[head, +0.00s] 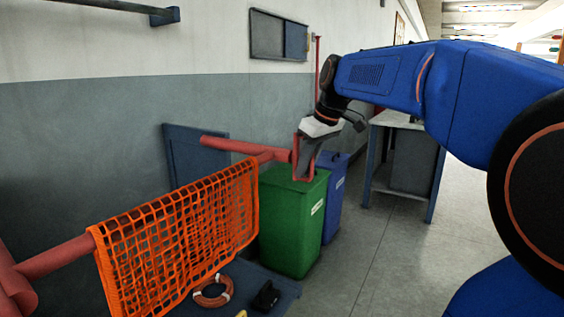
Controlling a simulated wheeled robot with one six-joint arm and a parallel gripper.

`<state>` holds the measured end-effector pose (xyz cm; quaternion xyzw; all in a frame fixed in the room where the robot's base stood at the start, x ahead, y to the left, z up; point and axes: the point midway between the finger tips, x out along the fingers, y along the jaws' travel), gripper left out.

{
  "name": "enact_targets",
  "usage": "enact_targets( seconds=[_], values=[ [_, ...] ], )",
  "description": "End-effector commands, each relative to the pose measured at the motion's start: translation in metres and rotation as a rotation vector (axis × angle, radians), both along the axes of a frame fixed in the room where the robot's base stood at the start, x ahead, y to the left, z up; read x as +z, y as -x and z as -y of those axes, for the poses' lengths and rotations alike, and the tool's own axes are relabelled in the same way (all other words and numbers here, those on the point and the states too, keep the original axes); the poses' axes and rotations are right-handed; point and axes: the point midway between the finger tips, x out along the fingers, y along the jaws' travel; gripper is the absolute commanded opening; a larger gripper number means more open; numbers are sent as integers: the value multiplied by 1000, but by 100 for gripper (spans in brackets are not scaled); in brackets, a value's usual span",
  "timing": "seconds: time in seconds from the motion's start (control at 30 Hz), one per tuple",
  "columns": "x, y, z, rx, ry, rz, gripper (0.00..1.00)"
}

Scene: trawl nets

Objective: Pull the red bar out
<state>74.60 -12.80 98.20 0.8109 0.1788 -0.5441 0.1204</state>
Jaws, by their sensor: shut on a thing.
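The red bar (55,257) runs from the lower left toward the middle of the head view, with an orange net (178,245) draped over it and hiding its middle stretch. Its far end meets other red parts near the green bin. My gripper (304,168) points down there, shut on an upright red piece at that far end that appears to belong to the bar. The fingers partly hide the contact. A second red bar (232,145) joins near the same end from the left.
A green bin (293,222) stands just below my gripper, with a blue bin (335,195) behind it. A low dark platform (262,283) under the net holds an orange ring (213,291) and a black object (265,296). A grey-topped bench (405,122) stands behind; the floor at right is clear.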

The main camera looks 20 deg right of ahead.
Motion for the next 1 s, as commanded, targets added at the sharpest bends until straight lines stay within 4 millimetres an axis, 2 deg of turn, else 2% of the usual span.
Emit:
enact_targets(
  seconds=[0.03,0.1,0.4,0.97,1.0],
  values=[
    [3,6,13,-14,11,14,0],
    [3,16,20,-14,10,14,0],
    [3,43,40,-11,11,12,0],
    [4,50,45,-9,10,11,0],
    [3,50,45,-9,11,12,27]
  ],
)
